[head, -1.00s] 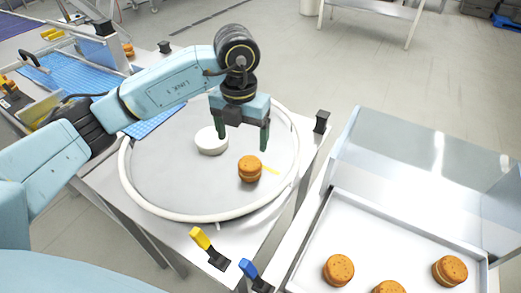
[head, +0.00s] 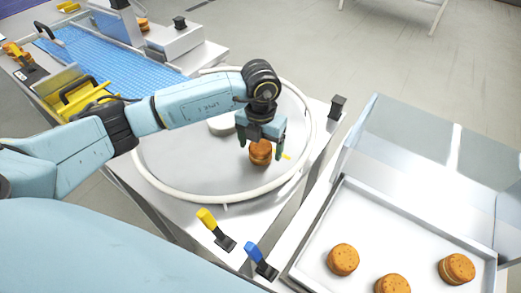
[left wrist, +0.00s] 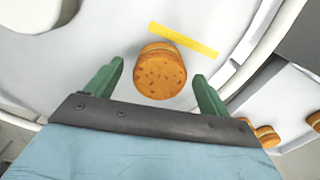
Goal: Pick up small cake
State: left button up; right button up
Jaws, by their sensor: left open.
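A small round orange-brown cake (head: 260,153) with a pale filling line sits on the round grey turntable (head: 190,170). My left gripper (head: 259,147) is open over it, its dark green fingers on either side of the cake in the head view. In the left wrist view the cake (left wrist: 160,72) lies ahead of and between the two open green fingertips (left wrist: 158,78), with a gap on each side. Contact is not visible. My right gripper is not in view.
A yellow strip (left wrist: 183,40) lies beside the cake. A white round block (head: 222,124) stands behind it on the turntable. A white tray (head: 400,240) with several cakes is at right under a clear guard. Yellow (head: 207,219) and blue (head: 253,251) handles stand at the front edge.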

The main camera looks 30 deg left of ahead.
pick_arm(q)
jog(key=shift+f, duration=0.85)
jog(key=shift+c, duration=0.4)
jog(key=c, duration=0.7)
